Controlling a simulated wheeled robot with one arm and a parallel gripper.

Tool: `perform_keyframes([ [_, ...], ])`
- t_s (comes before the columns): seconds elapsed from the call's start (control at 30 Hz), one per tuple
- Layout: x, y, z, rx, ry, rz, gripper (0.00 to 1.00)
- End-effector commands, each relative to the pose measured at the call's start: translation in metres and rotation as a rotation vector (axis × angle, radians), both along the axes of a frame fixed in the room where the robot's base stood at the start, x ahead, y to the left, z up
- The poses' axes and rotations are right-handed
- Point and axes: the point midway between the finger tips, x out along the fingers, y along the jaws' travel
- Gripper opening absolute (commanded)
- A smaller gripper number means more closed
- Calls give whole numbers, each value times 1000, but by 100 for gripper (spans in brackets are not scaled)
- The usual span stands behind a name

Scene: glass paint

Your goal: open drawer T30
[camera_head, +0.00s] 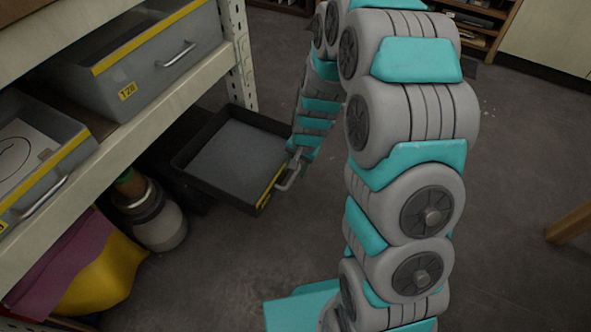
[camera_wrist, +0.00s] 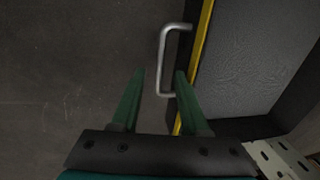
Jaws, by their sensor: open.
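A dark drawer (camera_head: 222,160) with a grey floor and a yellow front strip stands pulled out from the low level of the shelf. No label is readable on it, so I cannot tell whether it is T30. It looks empty. Its metal handle (camera_wrist: 163,62) shows in the wrist view beside the yellow edge; the drawer's grey floor (camera_wrist: 258,60) is to the right. My gripper (camera_wrist: 160,73) is open, with its green fingers on either side of the handle's lower end in the picture. I cannot tell whether they touch it. In the head view, my gripper is at the drawer front, partly hidden.
Another grey drawer (camera_head: 38,150), holding a paper, is at left. A jar (camera_head: 157,222) and a yellow and purple item (camera_head: 85,265) stand below. The floor (camera_head: 520,160) at right is mostly clear.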

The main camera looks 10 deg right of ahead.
Motion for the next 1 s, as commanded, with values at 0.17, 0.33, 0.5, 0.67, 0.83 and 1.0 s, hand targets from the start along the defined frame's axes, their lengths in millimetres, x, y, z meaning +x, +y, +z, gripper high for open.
perform_keyframes([
  [0.17, -1, -4, 27, -2, -7, 0, 45],
  [0.33, -3, -8, 51, -1, -8, -1, 45],
  [0.5, -6, -9, 61, -1, -4, -2, 45],
  [0.67, -6, -9, 61, 0, -2, -1, 45],
  [0.83, -6, -9, 61, 0, -2, -1, 45],
  [1.0, -7, -9, 62, 0, -2, 1, 45],
])
